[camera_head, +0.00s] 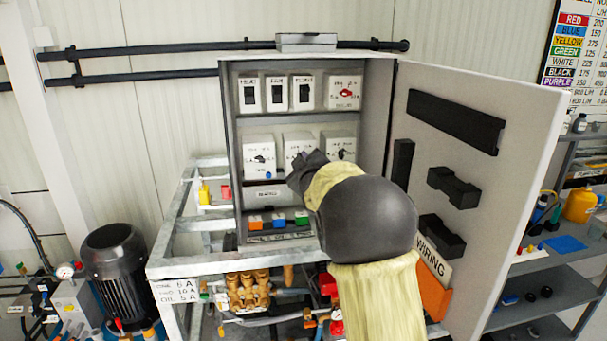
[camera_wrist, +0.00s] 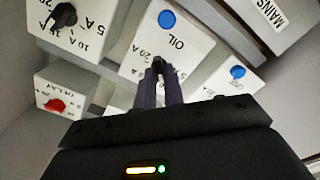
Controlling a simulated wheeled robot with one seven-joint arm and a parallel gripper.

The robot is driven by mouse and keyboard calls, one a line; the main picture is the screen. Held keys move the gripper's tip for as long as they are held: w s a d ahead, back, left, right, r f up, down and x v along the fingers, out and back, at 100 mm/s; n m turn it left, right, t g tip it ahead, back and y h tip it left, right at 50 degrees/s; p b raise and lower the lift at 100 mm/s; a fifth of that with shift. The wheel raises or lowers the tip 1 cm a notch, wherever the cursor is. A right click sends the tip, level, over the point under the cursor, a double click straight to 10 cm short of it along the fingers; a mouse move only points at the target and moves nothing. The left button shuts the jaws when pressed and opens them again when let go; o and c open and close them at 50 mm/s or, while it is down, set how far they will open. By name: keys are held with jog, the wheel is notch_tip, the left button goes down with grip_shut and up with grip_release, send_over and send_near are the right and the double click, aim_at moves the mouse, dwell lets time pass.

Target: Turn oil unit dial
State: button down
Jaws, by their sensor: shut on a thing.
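The oil unit is a white box labelled OIL (camera_wrist: 176,42) with a blue button (camera_wrist: 167,19) in the wrist view. In the head view it is the middle box (camera_head: 292,138) of the cabinet's second row, partly hidden by my arm. Its small black dial (camera_wrist: 158,62) is mostly hidden between my fingertips. My gripper (camera_wrist: 160,72) is shut on this dial, with a finger on each side. The dial's exact setting is hard to read. In the head view my gripper (camera_head: 297,172) reaches into the cabinet at this box.
Similar boxes with black dials stand on the left (camera_head: 260,153) and right (camera_head: 341,150). A red-dial delay box (camera_head: 345,92) is above right. The open cabinet door (camera_head: 535,120) stands right of my arm. A metal frame (camera_head: 175,262) and pipework lie below.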

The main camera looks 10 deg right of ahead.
jog(key=shift+a+f+n+b, duration=0.1)
jog(key=shift+f+n+b, duration=0.05)
jog(key=shift+n+b, duration=2.8)
jog(key=c, duration=1.5)
grip_release()
jog(key=s+b, duration=0.3)
jog(key=s, duration=1.4)
jog(key=shift+s+b, duration=0.2)
jog(key=shift+b, duration=0.2)
